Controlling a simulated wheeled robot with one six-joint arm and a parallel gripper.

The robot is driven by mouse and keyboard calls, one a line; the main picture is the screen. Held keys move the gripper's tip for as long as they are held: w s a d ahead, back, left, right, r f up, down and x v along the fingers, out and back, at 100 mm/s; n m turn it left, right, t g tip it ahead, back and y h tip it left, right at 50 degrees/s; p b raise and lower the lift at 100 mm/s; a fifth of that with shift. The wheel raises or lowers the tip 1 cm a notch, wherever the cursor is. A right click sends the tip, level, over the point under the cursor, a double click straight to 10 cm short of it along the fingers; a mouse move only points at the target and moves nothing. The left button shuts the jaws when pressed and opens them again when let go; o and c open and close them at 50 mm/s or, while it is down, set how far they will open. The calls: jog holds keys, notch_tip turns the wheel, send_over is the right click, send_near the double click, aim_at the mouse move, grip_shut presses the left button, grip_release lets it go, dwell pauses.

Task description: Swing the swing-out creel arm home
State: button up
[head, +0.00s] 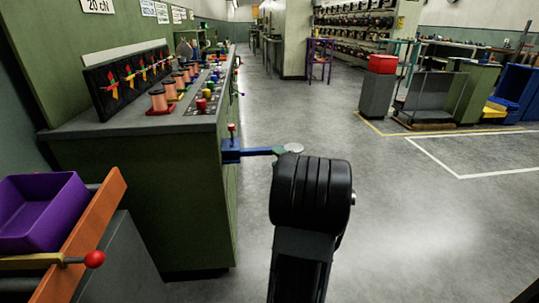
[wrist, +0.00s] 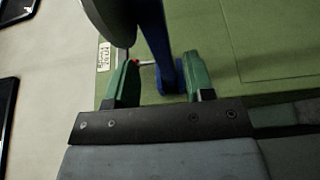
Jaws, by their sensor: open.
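The blue swing-out creel arm (head: 258,151) sticks out to the right from the end of the green cabinet, over the aisle floor. A pale round disc (head: 294,149) is at its outer end. In the wrist view my gripper (wrist: 160,62) is open, with green fingers on either side of the blue creel arm (wrist: 160,45). The bar runs close to the right finger; I cannot tell whether they touch. The grey disc (wrist: 108,18) shows at the top, by the left finger. In the head view my own arm hides most of the gripper.
The green cabinet (head: 150,190) carries several copper spools (head: 159,101) and a red-topped post (head: 231,130) near the creel arm's base. A purple bin (head: 40,215) and an orange rail (head: 85,245) stand at the lower left. The aisle floor (head: 420,220) to the right is clear.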

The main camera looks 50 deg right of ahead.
aim_at(266, 152)
jog(key=shift+b+x, duration=0.5)
jog(key=shift+x, duration=2.5)
grip_shut()
